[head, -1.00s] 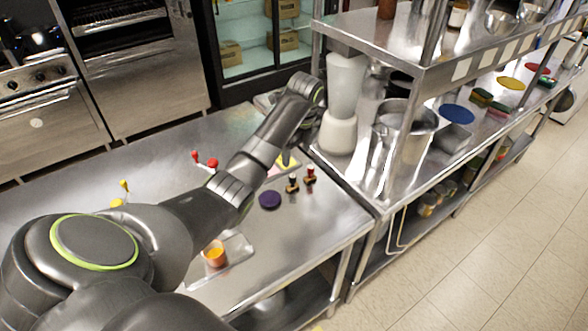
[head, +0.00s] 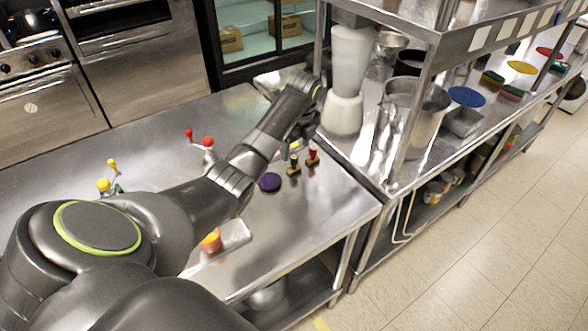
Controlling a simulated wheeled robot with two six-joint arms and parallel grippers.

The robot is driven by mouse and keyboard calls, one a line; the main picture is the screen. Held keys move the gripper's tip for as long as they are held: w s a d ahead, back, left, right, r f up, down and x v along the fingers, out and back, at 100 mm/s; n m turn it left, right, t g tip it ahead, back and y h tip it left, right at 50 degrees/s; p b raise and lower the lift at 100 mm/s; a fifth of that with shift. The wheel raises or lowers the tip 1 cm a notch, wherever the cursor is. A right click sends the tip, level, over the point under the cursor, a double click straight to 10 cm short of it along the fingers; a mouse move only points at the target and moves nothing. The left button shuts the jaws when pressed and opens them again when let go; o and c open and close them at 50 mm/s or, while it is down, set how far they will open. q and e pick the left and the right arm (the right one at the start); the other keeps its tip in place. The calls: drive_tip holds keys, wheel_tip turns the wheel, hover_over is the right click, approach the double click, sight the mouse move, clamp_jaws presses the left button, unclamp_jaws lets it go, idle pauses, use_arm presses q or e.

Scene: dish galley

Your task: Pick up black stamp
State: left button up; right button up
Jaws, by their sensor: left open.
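The black stamp (head: 294,164) stands upright on the steel table, with a dark handle and a wooden-looking base. A similar stamp with a red handle (head: 313,157) stands just to its right. My left arm reaches across the table from the left. My left gripper (head: 293,143) is open, pointing down beyond the forearm, a little behind the black stamp in the picture. It is mostly hidden by the wrist, and its fingertips are hard to make out. It holds nothing that I can see. My right gripper is out of view.
A dark purple disc (head: 270,182) lies left of the stamps. A yellow item (head: 292,147) shows partly behind them. A clear tray (head: 230,238) with an orange cup (head: 211,241) is nearer. A blender (head: 345,85) stands on the adjoining shelf counter, right of my wrist.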

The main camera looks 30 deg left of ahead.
sight(294, 157)
use_arm(q)
drive_tip(key=shift+a+f, duration=0.15)
drive_tip(key=shift+f, duration=0.75)
drive_tip(key=shift+f+p, duration=0.4)
drive_tip(key=shift+f, duration=0.15)
drive_tip(key=f, duration=0.3)
drive_tip(key=shift+s+a+f+p, duration=0.1)
drive_tip(key=shift+a+f+p, duration=0.15)
drive_tip(key=shift+p, duration=0.15)
drive_tip(key=shift+f, duration=0.45)
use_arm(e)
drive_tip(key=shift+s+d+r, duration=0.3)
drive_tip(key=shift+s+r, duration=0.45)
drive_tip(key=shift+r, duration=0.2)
use_arm(q)
drive_tip(key=c, duration=0.9)
drive_tip(key=shift+c, duration=0.8)
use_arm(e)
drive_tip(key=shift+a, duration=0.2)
